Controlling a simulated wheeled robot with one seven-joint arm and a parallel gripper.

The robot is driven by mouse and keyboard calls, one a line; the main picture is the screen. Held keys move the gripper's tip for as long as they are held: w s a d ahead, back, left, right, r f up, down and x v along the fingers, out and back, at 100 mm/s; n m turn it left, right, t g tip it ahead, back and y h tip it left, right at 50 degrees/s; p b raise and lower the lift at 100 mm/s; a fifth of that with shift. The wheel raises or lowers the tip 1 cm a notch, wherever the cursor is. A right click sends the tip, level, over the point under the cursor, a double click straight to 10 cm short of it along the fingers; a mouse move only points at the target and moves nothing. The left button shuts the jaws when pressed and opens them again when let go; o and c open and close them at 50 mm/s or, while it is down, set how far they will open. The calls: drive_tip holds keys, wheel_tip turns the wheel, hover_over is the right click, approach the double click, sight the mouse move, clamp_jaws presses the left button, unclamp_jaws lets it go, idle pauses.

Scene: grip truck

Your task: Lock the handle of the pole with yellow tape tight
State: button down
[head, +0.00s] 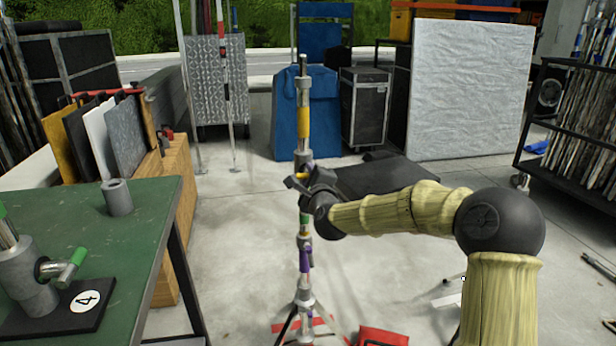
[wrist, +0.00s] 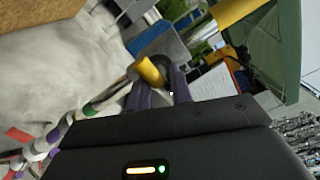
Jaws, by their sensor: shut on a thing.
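The pole with yellow tape (head: 303,122) stands upright at mid-picture in the head view, with purple and green bands lower down. Its yellow tape (wrist: 236,10) shows at the top of the wrist view. My gripper (head: 299,183) is at the pole's joint just below the yellow tape. In the wrist view my gripper's purple-grey fingers (wrist: 159,88) close around the joint's handle. A yellow piece of the handle (wrist: 150,72) shows by the fingertips. My gripper hides part of the joint, so I cannot tell how tight the handle is.
A green table (head: 150,235) at left holds a clamp base marked 4 (head: 60,290) and a grey cylinder (head: 116,197). Behind the pole stand a blue cart (head: 305,115) and a black case (head: 365,108). A red bag (head: 383,337) lies near the pole's feet.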

drive_tip(key=c, duration=1.2)
unclamp_jaws()
drive_tip(key=shift+s, duration=0.1)
drive_tip(key=p+v, duration=0.3)
drive_tip(key=v, duration=1.4)
drive_tip(key=shift+s, duration=0.15)
drive_tip(key=shift+d, duration=0.1)
